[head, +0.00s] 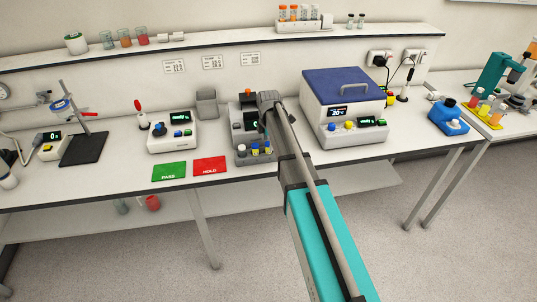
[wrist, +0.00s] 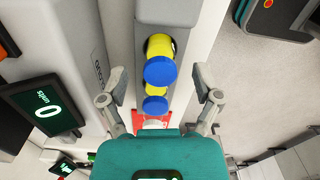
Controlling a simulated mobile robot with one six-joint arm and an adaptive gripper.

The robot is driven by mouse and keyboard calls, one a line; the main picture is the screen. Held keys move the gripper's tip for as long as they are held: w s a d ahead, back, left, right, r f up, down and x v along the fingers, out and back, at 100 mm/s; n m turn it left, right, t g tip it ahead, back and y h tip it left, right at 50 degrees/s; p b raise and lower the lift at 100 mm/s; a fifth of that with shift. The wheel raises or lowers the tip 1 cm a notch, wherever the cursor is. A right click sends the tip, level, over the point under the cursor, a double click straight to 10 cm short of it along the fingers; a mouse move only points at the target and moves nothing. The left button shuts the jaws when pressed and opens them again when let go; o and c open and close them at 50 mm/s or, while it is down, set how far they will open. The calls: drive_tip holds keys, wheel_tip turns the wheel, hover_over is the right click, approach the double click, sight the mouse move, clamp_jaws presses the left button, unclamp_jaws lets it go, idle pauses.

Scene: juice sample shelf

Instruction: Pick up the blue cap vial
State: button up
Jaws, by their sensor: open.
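In the wrist view two vials with blue caps and yellow bodies stand in a row in a grey holder (wrist: 162,14). The nearer-to-centre blue cap vial (wrist: 160,70) looks larger; the other blue cap vial (wrist: 155,103) is just below it in the picture. My gripper (wrist: 160,80) is open and empty, with one finger on each side of the row, apart from the vials. In the head view the blue-capped vials (head: 255,149) show small at the front of the grey device; my arm partly hides this area. The vials' lower parts are hidden.
A grey device with a display (wrist: 42,108) stands close on the left in the wrist view. In the head view a blue-lidded machine (head: 345,88) is right of my arm. Green PASS (head: 169,171) and red HOLD (head: 209,166) mats lie on the bench at left.

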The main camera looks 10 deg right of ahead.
drive_tip(key=shift+f, duration=0.4)
idle(0.3)
clamp_jaws()
